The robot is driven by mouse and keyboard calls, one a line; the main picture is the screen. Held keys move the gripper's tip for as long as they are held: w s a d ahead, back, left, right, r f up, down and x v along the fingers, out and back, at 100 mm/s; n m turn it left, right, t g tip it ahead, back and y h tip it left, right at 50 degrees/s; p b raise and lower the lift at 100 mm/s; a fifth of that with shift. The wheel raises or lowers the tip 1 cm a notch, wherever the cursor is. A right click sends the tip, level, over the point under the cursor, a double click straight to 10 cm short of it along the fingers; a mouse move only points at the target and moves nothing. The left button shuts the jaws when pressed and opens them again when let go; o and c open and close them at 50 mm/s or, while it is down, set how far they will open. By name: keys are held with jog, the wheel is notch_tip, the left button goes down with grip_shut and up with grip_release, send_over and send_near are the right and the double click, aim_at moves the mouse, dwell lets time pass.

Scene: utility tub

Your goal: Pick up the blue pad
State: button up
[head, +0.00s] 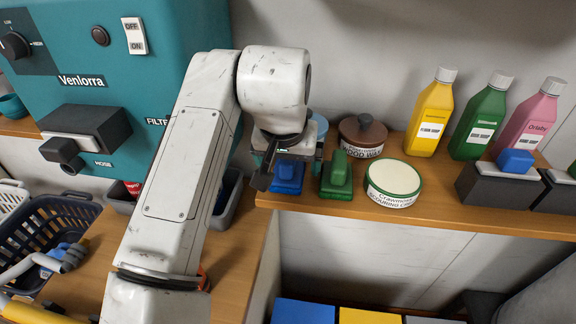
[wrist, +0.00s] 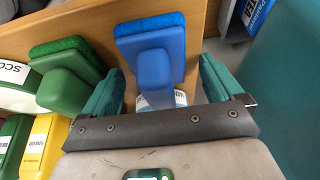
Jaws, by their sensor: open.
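The blue pad (head: 287,183) is a blue block with a raised grip, on the wooden shelf (head: 470,212) near its left end. In the wrist view the blue pad (wrist: 150,38) lies ahead, its raised grip lined up with the gap between my fingers. My gripper (head: 291,166) is open, just above and partly over the pad in the head view. In the wrist view its two teal fingers (wrist: 162,76) are apart, one to each side of the grip. Neither finger clearly touches the pad.
A green pad (head: 338,176) stands close by on the right, very near one finger in the wrist view. A scouring tin (head: 394,182), a brown-lidded pot (head: 362,137) and several bottles (head: 430,118) share the shelf. A teal machine (head: 150,75) stands left.

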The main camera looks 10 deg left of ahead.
jog(key=shift+c, duration=0.4)
jog(key=c, duration=1.1)
jog(key=shift+r, duration=0.15)
jog(key=shift+r, duration=0.2)
notch_tip(320, 180, up, 2)
jog(key=shift+r+b, duration=0.1)
jog(key=shift+b, duration=0.7)
jog(key=s+d+r+b, duration=0.2)
jog(key=s+d+r, duration=0.1)
jog(key=s+r, duration=0.7)
jog(key=s, duration=0.3)
jog(key=shift+s+d, duration=0.25)
jog(key=shift+s, duration=0.05)
jog(key=shift+r, duration=0.1)
